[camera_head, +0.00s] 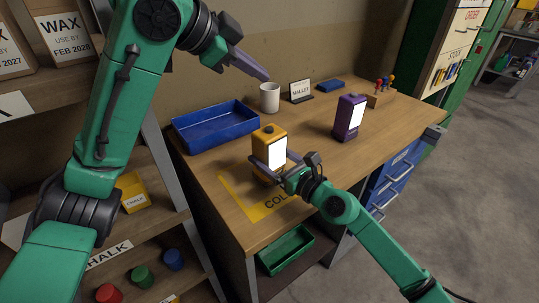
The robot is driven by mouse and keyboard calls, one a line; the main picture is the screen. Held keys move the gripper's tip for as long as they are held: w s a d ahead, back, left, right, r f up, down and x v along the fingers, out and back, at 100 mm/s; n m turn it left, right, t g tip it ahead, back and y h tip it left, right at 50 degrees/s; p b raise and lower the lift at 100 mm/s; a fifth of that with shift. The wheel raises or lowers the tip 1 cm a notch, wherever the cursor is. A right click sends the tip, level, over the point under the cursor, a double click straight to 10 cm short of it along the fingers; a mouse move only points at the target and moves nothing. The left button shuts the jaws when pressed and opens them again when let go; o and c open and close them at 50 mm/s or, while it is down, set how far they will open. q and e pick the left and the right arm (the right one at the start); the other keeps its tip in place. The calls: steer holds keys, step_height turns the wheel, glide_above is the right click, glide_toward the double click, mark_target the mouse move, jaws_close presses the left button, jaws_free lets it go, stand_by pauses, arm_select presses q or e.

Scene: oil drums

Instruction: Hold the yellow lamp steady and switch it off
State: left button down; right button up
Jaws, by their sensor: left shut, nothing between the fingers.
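The yellow lamp (270,139) stands upright on the workbench, and its white front panel is lit. A small dark knob shows on its top. My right gripper (268,168) is at the lamp's lower part, with its purple fingers on either side of it, shut on it. The gripper covers part of the lamp's base. My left gripper (266,77) is shut and empty, raised behind and above the lamp, near the white cup, pointing down to the right. It is apart from the lamp.
A purple lamp (349,117), also lit, stands to the right. A blue tray (215,126) is at the back left, a white cup (269,98) and a small sign (300,90) behind. A yellow mat (247,203) lies at the front. Bare bench lies between the lamps.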

mark_target(264, 132)
steer(key=shift+w+d, duration=0.1)
arm_select(q)
steer(key=f, duration=0.3)
steer(key=w+f+m, duration=0.1)
steer(key=f, duration=0.3)
steer(key=d+f+m+y, duration=0.1)
steer(key=f, duration=0.2)
steer(key=shift+w+d+f+g, duration=0.1)
steer(key=shift+w+f+g, duration=0.1)
steer(key=shift+w+g, duration=0.2)
stand_by(1.2)
steer(key=shift+f, duration=0.45)
steer(key=shift+r, duration=0.1)
step_height(264, 132, up, 7)
stand_by(0.8)
